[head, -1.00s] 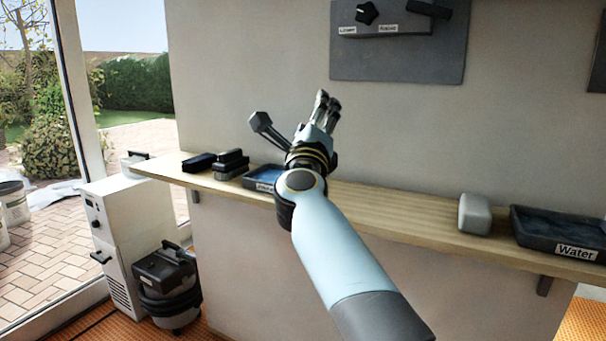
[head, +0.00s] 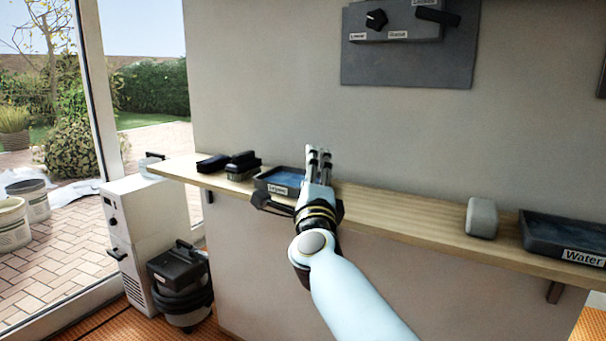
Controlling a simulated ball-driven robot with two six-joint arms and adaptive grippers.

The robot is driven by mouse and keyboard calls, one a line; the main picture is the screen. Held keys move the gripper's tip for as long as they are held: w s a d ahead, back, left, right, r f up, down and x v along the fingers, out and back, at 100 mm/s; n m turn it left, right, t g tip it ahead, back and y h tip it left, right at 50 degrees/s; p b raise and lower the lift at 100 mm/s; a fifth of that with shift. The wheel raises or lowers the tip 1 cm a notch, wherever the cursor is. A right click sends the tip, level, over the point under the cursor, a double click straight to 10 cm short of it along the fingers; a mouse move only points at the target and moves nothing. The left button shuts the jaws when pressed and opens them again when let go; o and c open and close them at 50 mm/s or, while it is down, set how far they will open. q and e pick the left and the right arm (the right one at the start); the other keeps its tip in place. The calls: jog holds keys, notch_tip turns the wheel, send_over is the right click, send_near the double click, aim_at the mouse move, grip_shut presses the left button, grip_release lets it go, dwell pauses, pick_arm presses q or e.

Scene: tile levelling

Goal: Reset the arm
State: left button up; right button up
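One of my arms comes in from the bottom, right of centre, and I take it to be the right one. Its gripper (head: 318,160) points away from me, just above the shelf (head: 400,210) and beside the right end of a labelled blue tray (head: 280,181). Its two fingers stand close together and nothing shows between them. From behind I cannot tell whether they are shut or partly open. The forearm hides part of the shelf's front edge and the wall below. My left gripper is not in view.
Dark blocks (head: 243,165) lie on the shelf left of the tray. A pale block (head: 482,217) and a Water tray (head: 565,235) stand at the right. A grey panel with a knob (head: 376,19) hangs above. A vacuum (head: 180,285) stands at the lower left.

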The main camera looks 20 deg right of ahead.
jog(key=s+f+n+g+y, duration=0.2)
jog(key=s+f+n, duration=0.35)
jog(key=f, duration=0.75)
jog(key=s+f+n+g+y, duration=0.25)
jog(key=s+f, duration=0.65)
jog(key=f, duration=0.5)
jog(key=s+f+n+g+y, duration=0.25)
jog(key=s+f+n, duration=0.35)
jog(key=f, duration=0.7)
jog(key=s+d+f+n+g, duration=0.1)
jog(key=s+f+n+g, duration=0.3)
jog(key=s, duration=0.9)
jog(key=s+d+f+n+g, duration=0.1)
jog(key=s+f+n+g, duration=0.3)
jog(key=s+f, duration=0.5)
jog(key=s+d+f+n+g, duration=0.1)
jog(key=s+f+n+g, duration=0.2)
jog(key=s, duration=1.5)
notch_tip(320, 180, down, 4)
jog(key=shift+s+f+n+g+b, duration=0.25)
jog(key=shift+n+g+b, duration=0.15)
jog(key=shift+n, duration=0.2)
